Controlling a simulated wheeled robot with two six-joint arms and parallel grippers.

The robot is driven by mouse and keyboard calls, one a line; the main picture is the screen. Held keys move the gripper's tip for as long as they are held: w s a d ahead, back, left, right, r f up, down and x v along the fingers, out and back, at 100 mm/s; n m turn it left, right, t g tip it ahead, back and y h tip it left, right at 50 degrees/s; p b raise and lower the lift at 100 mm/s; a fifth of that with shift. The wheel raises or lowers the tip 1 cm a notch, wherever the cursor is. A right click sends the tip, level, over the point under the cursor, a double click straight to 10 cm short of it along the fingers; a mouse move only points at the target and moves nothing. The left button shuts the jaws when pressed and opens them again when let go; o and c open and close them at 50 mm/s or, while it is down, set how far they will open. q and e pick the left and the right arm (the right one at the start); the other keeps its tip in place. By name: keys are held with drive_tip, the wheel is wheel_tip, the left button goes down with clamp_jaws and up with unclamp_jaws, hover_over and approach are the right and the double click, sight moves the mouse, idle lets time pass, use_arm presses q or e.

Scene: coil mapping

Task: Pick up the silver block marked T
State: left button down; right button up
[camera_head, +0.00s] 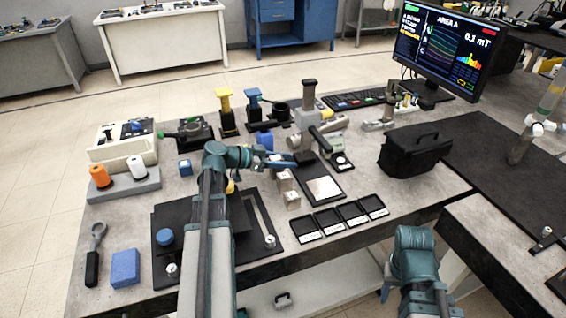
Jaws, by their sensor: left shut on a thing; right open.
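Two small silver blocks stand near the middle of the table: an upper one (284,180) and a lower one (292,201). I cannot read a T on either. My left gripper (288,159) is just above the upper block in the picture, beside the grey stand (308,125). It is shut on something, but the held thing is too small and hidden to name. My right arm shows at the bottom right; its gripper is out of view.
Several black trays (332,222) line the front edge. A framed plate (323,189) lies behind them. A black case (415,152) stands at right. A blue block (125,268) and a black-handled tool (93,262) lie at front left. A monitor (445,45) stands at the back.

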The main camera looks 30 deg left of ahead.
wheel_tip(320, 180, up, 18)
drive_tip(key=p, duration=1.8)
